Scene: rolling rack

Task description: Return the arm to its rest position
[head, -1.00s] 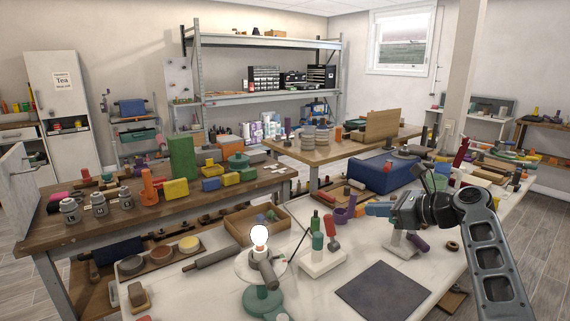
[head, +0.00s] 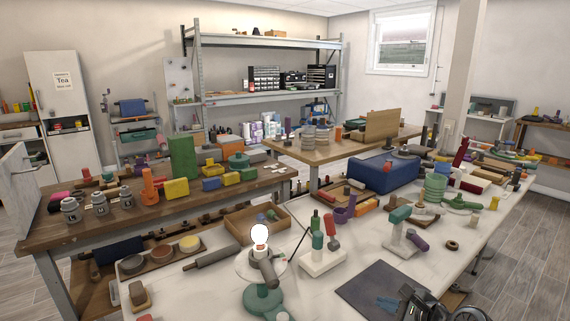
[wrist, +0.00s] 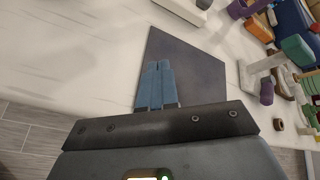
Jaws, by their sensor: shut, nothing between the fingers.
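My gripper (head: 388,303) is low at the bottom right of the head view, over the near edge of the dark square mat (head: 372,283). Its blue fingers (wrist: 157,84) show in the wrist view, close together and empty, in front of the dark mat (wrist: 195,55). Part of my dark arm shows at the bottom edge of the head view; the rest is out of frame.
A blue box (head: 383,175) stands farther back. Floor (head: 520,270) is free at the right.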

